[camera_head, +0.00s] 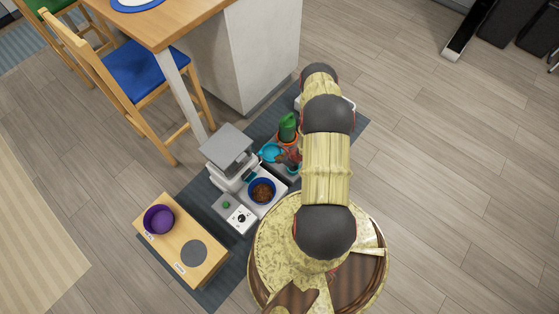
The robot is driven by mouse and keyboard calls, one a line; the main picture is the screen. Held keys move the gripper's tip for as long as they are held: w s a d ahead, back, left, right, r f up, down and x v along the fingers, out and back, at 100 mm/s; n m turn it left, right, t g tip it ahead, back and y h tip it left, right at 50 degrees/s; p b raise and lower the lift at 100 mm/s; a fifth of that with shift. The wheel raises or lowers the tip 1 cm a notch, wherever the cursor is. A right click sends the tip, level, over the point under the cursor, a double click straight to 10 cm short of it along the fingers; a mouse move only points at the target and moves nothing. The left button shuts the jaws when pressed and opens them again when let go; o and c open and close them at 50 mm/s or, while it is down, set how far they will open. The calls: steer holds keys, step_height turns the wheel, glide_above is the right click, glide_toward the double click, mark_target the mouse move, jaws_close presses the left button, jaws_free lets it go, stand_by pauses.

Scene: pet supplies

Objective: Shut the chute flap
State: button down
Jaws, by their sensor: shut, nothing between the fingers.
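A white and grey feeder (224,172) with a flat grey top (229,144) stands on the dark mat, left of my arm. A small dark teal piece (250,177) shows on its side by the blue bowl. I cannot tell whether this is the chute flap, or whether the flap is open or shut. The blue bowl (262,190) holds brown kibble. My arm reaches up the picture, right of the feeder. I cannot make out my gripper; it seems hidden behind my arm links.
A grey control box (235,214) has a green button and a dial. A green thing in an orange pot (287,130) and a teal item (271,152) are close to my arm. A wooden stand (209,238) holds a purple bowl (159,219).

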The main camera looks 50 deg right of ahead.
steer(key=w+a+f+b, duration=0.1)
steer(key=w+f+b, duration=0.2)
steer(key=w, duration=0.3)
steer(key=shift+w+a+f, duration=0.25)
steer(key=shift+a+f, duration=0.1)
steer(key=shift+f, duration=0.05)
steer(key=shift+w+a+r, duration=0.1)
steer(key=shift+w, duration=0.05)
